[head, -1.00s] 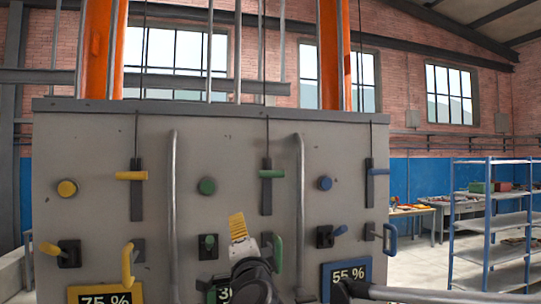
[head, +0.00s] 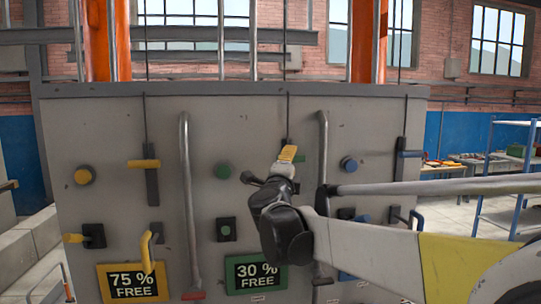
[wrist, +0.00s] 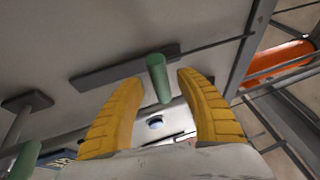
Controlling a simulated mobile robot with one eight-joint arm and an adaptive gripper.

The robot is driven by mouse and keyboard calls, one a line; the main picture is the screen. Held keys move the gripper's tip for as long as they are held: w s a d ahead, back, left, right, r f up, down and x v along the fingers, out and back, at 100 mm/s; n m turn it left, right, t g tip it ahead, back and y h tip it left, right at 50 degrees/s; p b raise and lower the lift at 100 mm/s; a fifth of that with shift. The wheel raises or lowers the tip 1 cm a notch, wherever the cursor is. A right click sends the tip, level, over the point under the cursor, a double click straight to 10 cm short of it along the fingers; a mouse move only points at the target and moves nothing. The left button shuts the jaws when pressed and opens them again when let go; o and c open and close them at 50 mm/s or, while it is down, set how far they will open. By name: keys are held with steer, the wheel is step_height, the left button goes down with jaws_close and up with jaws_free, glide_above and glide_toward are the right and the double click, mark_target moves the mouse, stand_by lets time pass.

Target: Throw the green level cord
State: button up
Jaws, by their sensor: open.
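The green level cord's handle (head: 299,158) sits on a dark vertical slot with a thin cord above it, on the grey panel. In the head view my gripper (head: 287,154) covers most of it; only a small green end shows to the right. In the wrist view the green handle (wrist: 158,78) is a short bar pointing toward the camera, between the two yellow fingers of my gripper (wrist: 163,82). The fingers are spread, with a gap on both sides of the bar. They do not appear to touch it.
A yellow handle (head: 144,163) and a blue handle (head: 409,154) sit on like slots at either side. A round green knob (head: 223,170), a vertical grey rail (head: 188,200) and a green 30 % sign (head: 256,275) are nearby. Shelving (head: 510,170) stands at right.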

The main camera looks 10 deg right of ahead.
steer(key=shift+x, duration=0.85)
jaws_close()
step_height(320, 180, down, 10)
steer(key=b, duration=0.7)
steer(key=shift+s, duration=0.15)
steer(key=shift+c, duration=2.1)
jaws_free()
steer(key=shift+f, duration=0.2)
steer(key=o, duration=0.4)
